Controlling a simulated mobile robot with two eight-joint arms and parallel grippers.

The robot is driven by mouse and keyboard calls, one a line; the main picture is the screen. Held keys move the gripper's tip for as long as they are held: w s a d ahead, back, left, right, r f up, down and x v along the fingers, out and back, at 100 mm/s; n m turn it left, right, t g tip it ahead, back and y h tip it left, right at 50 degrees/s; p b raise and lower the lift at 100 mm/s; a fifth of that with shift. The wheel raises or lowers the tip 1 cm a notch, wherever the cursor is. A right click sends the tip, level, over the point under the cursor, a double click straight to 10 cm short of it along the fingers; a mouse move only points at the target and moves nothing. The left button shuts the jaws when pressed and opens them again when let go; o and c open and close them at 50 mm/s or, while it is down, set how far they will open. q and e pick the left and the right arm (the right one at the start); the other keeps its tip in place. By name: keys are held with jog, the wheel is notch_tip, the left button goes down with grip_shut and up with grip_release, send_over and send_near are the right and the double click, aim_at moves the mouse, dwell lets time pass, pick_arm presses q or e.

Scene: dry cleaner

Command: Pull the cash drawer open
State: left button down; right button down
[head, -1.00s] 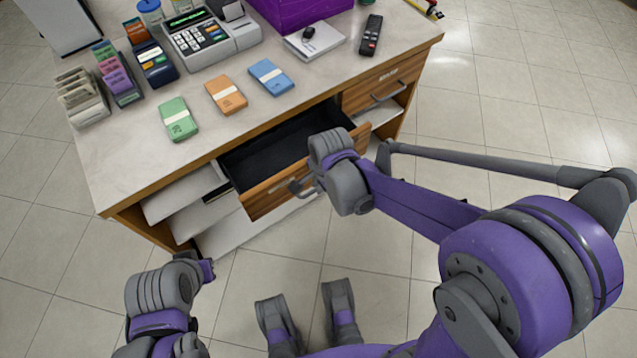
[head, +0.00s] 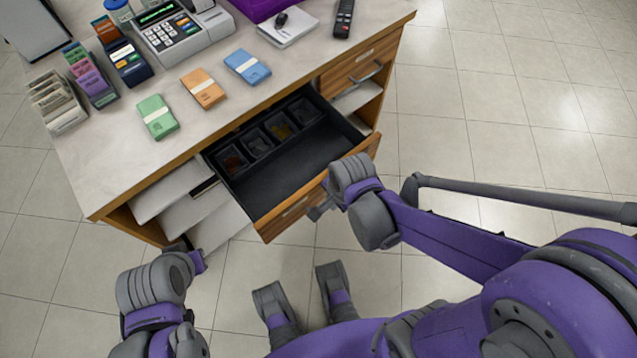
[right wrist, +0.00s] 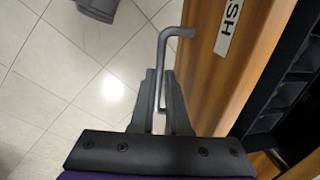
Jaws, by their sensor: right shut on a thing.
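The cash drawer (head: 263,230) is pulled well out from the wooden counter, with its black inside and several coin compartments at the back showing in the head view. Its wooden front and part of its label show in the right wrist view (right wrist: 232,75). My right gripper (head: 318,212) is shut on the drawer's grey bar handle (right wrist: 163,50), which runs between the fingers in the right wrist view (right wrist: 160,105). My left gripper (head: 198,261) is at the lower left, apart from the drawer; its fingers are too unclear to judge.
The counter top (head: 150,180) carries green (head: 157,116), orange (head: 203,88) and blue (head: 247,67) bundles, a cash register (head: 180,38) and card racks. A second closed drawer (head: 360,65) is to the right. Open shelves lie below. The floor at right is clear.

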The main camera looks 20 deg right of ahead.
pick_arm(q)
jog(key=shift+r, duration=0.3)
pick_arm(e)
jog(key=shift+s+d, duration=0.35)
jog(key=shift+s, duration=0.5)
jog(key=shift+s+d, duration=0.3)
jog(key=shift+s, duration=0.5)
jog(key=c, duration=0.9)
grip_release()
pick_arm(q)
notch_tip(320, 180, up, 6)
jog(key=p, duration=0.5)
jog(key=shift+w+f, duration=0.1)
jog(key=shift+f, duration=0.1)
pick_arm(e)
jog(key=r, duration=0.3)
jog(key=s+r, duration=0.1)
jog(key=r, duration=0.3)
jog(key=s+r, duration=0.1)
jog(key=r, duration=0.2)
jog(key=shift+d+r, duration=0.3)
jog(key=shift+r, duration=0.05)
pick_arm(q)
jog(key=shift+p, duration=0.3)
pick_arm(e)
jog(key=shift+r, duration=0.1)
